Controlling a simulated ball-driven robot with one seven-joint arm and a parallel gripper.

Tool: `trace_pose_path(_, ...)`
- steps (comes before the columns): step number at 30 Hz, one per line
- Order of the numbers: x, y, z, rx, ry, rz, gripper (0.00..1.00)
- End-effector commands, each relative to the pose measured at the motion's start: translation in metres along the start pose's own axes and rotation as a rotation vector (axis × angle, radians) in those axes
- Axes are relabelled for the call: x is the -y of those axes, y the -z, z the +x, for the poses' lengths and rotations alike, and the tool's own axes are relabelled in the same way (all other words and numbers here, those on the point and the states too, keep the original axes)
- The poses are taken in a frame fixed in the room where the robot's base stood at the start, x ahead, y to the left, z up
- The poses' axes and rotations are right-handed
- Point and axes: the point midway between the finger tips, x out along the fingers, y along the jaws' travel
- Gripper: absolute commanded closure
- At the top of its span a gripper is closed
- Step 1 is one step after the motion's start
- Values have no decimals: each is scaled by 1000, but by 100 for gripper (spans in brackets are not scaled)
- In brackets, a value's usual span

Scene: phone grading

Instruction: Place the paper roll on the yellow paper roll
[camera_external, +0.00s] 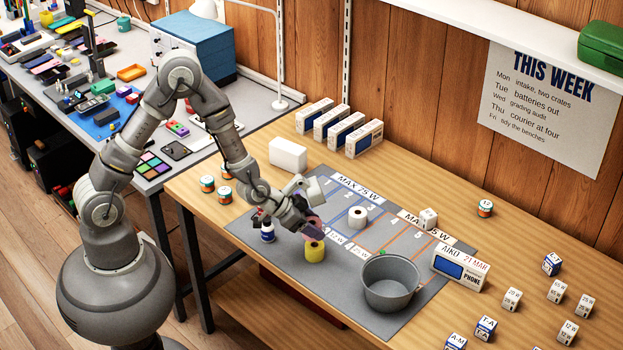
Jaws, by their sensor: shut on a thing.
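The yellow paper roll (315,252) stands upright on the grey marked mat (258,252), near its front edge. My gripper (309,219) is just above it, pointing down. My gripper is shut on a dull purple-pink thing (315,229), which looks like a paper roll and is partly hidden by the fingers. It is directly over the yellow roll in this view; I cannot tell whether the two touch. A white paper roll (357,217) stands on the mat to the right, apart from my gripper.
A grey pot (391,283) stands to the right on the mat. A blue-and-white bottle-like thing (267,232) is close to my gripper's left. A white block (288,155) and several boxes stand behind. A phone box (460,268) and several small cubes are farther right.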

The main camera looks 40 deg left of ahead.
Motion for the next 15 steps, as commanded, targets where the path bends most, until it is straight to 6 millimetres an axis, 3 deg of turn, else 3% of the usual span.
trace_pose_path(3,0,6,9,-1,0,-1,74)
trace_pose_path(9,0,-21,33,2,-1,-1,74)
trace_pose_path(15,0,-19,32,0,-1,0,74)
